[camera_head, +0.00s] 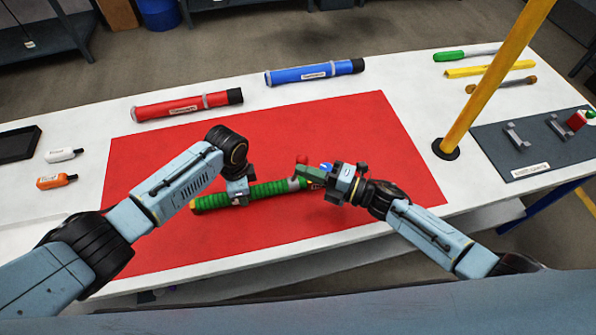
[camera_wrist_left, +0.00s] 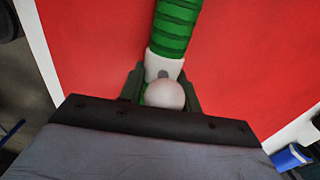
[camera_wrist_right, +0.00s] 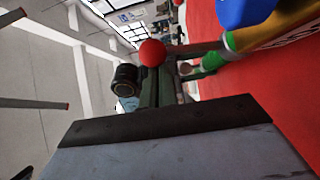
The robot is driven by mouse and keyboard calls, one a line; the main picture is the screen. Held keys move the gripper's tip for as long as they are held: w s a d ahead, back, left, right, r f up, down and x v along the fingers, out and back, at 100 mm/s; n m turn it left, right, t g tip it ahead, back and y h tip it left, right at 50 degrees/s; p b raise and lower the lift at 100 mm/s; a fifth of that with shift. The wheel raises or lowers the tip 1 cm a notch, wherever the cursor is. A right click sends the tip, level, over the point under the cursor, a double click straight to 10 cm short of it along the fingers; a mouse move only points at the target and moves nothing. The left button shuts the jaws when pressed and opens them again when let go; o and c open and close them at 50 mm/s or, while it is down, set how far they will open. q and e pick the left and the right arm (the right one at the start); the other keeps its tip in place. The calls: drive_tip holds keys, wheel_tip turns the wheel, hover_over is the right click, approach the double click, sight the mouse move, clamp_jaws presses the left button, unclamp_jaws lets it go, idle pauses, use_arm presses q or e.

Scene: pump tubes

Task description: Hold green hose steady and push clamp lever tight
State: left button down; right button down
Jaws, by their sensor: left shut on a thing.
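The green ribbed hose (camera_head: 262,191) lies across the red mat, and its ribs show in the left wrist view (camera_wrist_left: 177,25). My left gripper (camera_head: 238,194) is shut around the hose left of its middle. In the left wrist view a white collar and a pale round knob (camera_wrist_left: 165,94) sit between the jaws (camera_wrist_left: 162,92). At the hose's right end is a red ball knob (camera_head: 302,159), seen large in the right wrist view (camera_wrist_right: 152,52). My right gripper (camera_head: 312,175) is beside that end, its fingers close together near the red ball; contact is unclear.
The red mat (camera_head: 350,120) has free room behind the hose. A red tube (camera_head: 180,107) and a blue tube (camera_head: 310,73) lie behind it. A yellow post (camera_head: 490,85) stands right of the mat.

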drive_tip(key=shift+w+d+f, duration=0.15)
drive_tip(key=shift+d+f, duration=0.15)
drive_tip(key=shift+d, duration=0.35)
drive_tip(key=shift+w+d+f, duration=0.15)
drive_tip(key=shift+d+f, duration=0.15)
drive_tip(key=shift+d, duration=0.3)
wheel_tip(320, 180, up, 2)
drive_tip(key=s+a, duration=0.3)
drive_tip(key=s+d+f, duration=0.1)
drive_tip(key=d, duration=0.1)
drive_tip(key=s+d+f, duration=0.2)
drive_tip(key=d, duration=0.1)
drive_tip(key=s+d+f, duration=0.1)
drive_tip(key=s+d, duration=0.1)
drive_tip(key=shift+d+f, duration=0.4)
drive_tip(key=c, duration=2.1)
unclamp_jaws()
